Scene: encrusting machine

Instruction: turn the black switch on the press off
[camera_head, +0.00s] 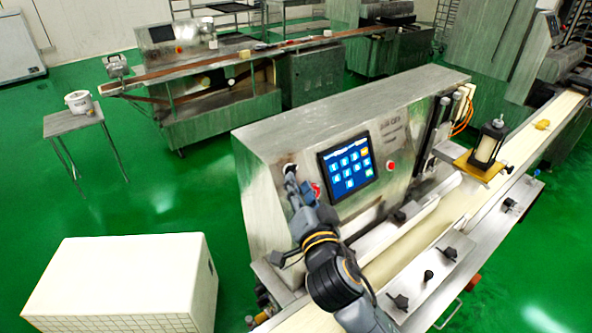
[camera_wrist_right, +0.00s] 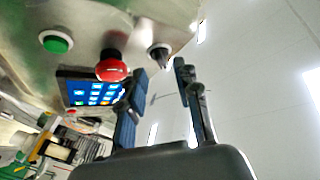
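The black switch (camera_wrist_right: 160,55) is a small pointed knob on the metal front of the press (camera_head: 352,105). In the right wrist view it sits beside a red button (camera_wrist_right: 112,66), with a green button (camera_wrist_right: 55,42) farther left. My right gripper (camera_wrist_right: 161,76) is open, its two fingertips apart, with the switch just beyond the gap between them. I cannot tell whether the fingers touch it. In the head view my right gripper (camera_head: 293,184) is at the left end of the press front, and the switch cannot be told apart from it there. My left gripper is not in view.
A lit touchscreen (camera_head: 346,166) is right of my gripper on the press front, with a red button (camera_head: 391,165) beyond it. A conveyor belt (camera_head: 411,242) runs along the press. A white box (camera_head: 120,280) stands at the lower left.

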